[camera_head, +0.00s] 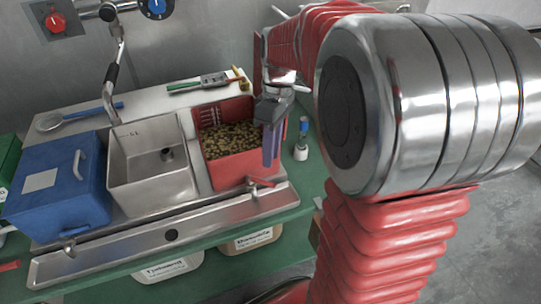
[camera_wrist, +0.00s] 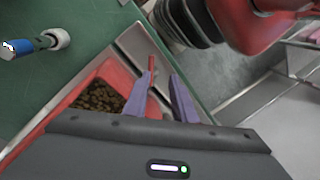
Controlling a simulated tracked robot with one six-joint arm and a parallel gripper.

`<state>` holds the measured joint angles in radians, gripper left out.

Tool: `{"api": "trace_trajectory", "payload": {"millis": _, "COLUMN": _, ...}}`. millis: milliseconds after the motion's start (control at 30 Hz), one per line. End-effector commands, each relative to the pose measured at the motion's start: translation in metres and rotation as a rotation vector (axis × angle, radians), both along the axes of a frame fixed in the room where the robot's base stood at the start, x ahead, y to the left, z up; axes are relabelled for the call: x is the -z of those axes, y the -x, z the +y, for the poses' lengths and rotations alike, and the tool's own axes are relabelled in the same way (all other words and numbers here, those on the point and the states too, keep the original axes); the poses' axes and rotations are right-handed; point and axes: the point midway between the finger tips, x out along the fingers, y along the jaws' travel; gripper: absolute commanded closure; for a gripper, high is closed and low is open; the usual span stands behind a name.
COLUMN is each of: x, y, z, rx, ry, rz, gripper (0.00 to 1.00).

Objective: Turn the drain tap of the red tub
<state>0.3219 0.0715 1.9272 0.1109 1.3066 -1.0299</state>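The red tub (camera_head: 231,173) is full of brownish beans and sits in the counter, right of a steel basin. Its drain tap (camera_head: 254,185) sticks out at the front wall, over the steel ledge. In the wrist view the tap's red handle (camera_wrist: 151,66) shows just beyond and between the two purple fingertips. My gripper (camera_head: 270,157) points down at the tub's right front side, above the tap. My gripper's fingers (camera_wrist: 160,77) stand apart in the wrist view, with a gap between them. Whether either finger touches the tap cannot be told.
A blue lidded box (camera_head: 60,190) and the steel basin (camera_head: 150,190) stand left of the tub. A small blue-topped bottle (camera_head: 301,140) stands on the green table to the right. A steel ledge (camera_head: 170,236) runs along the front. Labelled containers (camera_head: 250,240) sit below.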

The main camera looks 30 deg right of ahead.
Motion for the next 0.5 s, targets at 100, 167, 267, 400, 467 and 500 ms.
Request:
{"api": "trace_trajectory", "payload": {"millis": 100, "x": -0.002, "y": 0.002, "z": 0.002, "rx": 0.007, "ry": 0.006, "rz": -0.005, "gripper": 0.85}}
{"api": "trace_trajectory", "payload": {"millis": 167, "x": -0.004, "y": 0.003, "z": 0.005, "rx": 0.017, "ry": 0.012, "rz": -0.013, "gripper": 0.89}}
{"api": "trace_trajectory", "payload": {"millis": 267, "x": -0.009, "y": 0.008, "z": 0.011, "rx": 0.044, "ry": 0.031, "rz": -0.034, "gripper": 0.96}}
{"api": "trace_trajectory", "payload": {"millis": 400, "x": -0.020, "y": 0.019, "z": 0.024, "rx": 0.111, "ry": 0.065, "rz": -0.082, "gripper": 1.00}}
{"api": "trace_trajectory", "payload": {"millis": 467, "x": -0.025, "y": 0.025, "z": 0.031, "rx": 0.147, "ry": 0.079, "rz": -0.109, "gripper": 1.00}}
{"api": "trace_trajectory", "payload": {"millis": 500, "x": -0.028, "y": 0.030, "z": 0.036, "rx": 0.171, "ry": 0.088, "rz": -0.126, "gripper": 1.00}}
